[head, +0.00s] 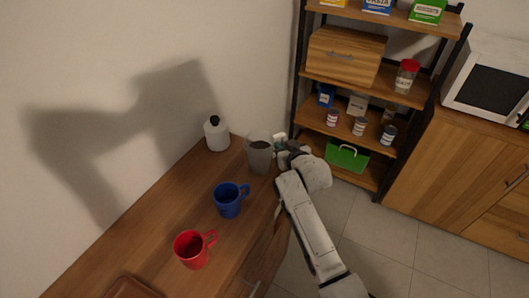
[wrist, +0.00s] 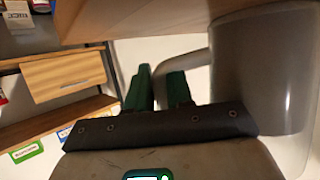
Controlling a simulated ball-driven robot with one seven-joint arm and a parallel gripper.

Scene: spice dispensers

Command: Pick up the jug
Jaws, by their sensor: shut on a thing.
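The jug (head: 260,158) is a grey, semi-transparent vessel with dark contents or a dark interior, upright at the far right edge of the wooden counter. In the wrist view its grey body (wrist: 258,72) fills the right side, with its handle reaching left to the fingers. My gripper (head: 281,146) is at the jug's right side. In the wrist view its green fingers (wrist: 160,88) are shut on the handle, which is partly hidden between them. I cannot tell whether the jug's base touches the counter.
A wooden shelf unit (head: 385,87) with jars and boxes stands behind. A cabinet with a microwave (head: 490,85) is at right. Floor between is clear.

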